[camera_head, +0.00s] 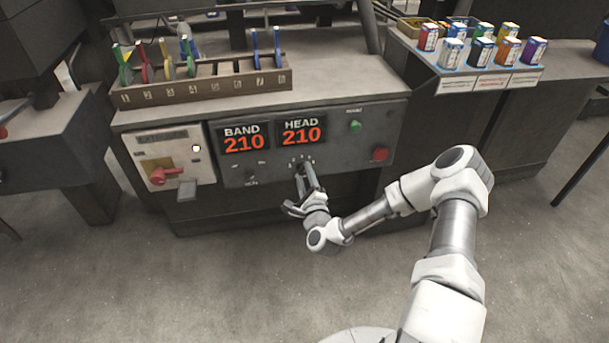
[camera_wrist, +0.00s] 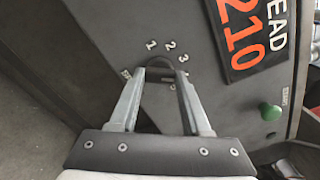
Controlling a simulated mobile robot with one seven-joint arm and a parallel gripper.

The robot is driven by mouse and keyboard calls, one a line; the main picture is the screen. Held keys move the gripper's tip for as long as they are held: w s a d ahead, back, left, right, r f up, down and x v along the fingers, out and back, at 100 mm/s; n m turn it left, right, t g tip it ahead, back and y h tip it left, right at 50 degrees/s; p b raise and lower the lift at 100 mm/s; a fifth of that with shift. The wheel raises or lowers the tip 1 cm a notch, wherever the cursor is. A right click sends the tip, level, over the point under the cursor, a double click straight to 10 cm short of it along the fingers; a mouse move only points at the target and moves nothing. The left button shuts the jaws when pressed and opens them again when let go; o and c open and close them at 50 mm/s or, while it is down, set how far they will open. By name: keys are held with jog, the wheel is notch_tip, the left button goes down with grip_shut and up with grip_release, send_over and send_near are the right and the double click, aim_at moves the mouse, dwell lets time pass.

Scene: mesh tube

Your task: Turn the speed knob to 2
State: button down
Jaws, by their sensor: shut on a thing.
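The speed knob (camera_wrist: 158,64) is a dark round knob on the grey front panel (camera_head: 345,135). The numbers 1, 2 and 3 run in an arc above it in the wrist view, with further marks partly covered at each side. My gripper (camera_wrist: 160,78) is shut on the knob, one finger on each side of it. In the head view my gripper (camera_head: 304,174) reaches the panel under the HEAD display (camera_head: 301,131), and hides most of the knob. I cannot tell which number the knob points to.
The BAND display (camera_head: 244,138) and HEAD display both read 210. A green button (camera_head: 355,126) and a red button (camera_head: 380,153) are at the panel's right. A red rotary switch (camera_head: 166,175) is on the pale box at left. A wooden rack (camera_head: 200,88) stands on top.

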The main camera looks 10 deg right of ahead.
jog(key=n, duration=1)
jog(key=shift+n, duration=0.4)
jog(key=shift+n+b, duration=0.3)
jog(key=shift+n, duration=1.5)
jog(key=shift+c, duration=1.8)
grip_release()
